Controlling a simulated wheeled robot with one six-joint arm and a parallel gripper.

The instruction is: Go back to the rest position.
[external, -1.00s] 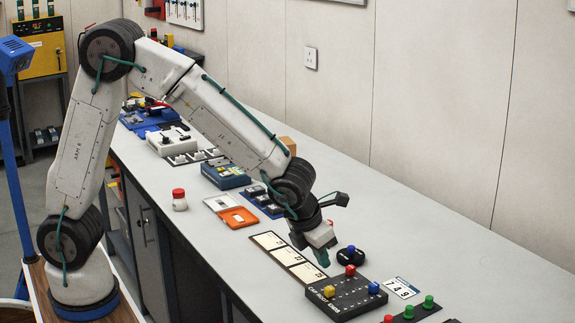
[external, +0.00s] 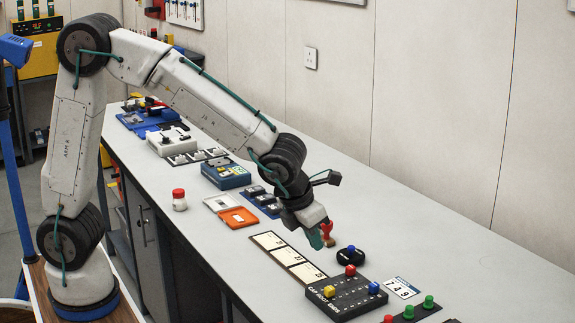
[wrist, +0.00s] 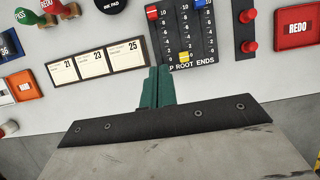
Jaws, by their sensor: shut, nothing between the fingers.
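My gripper (external: 318,239) hangs above the bench, left of and above the dark slider panel (external: 345,303). Its green fingers are together and hold nothing; they also show in the wrist view (wrist: 157,86). In that view the fingertips point between the row of number cards (wrist: 105,60) and the slider panel (wrist: 183,40) marked "ROOT ENDS". A red-handled stamp (external: 328,228) is partly hidden behind the fingers in the external view.
A black ink pad (external: 351,257) sits behind the slider panel. A "749" card (external: 402,287) and a strip with red and green knobs (external: 418,311) lie at right. The bench near the wall is clear.

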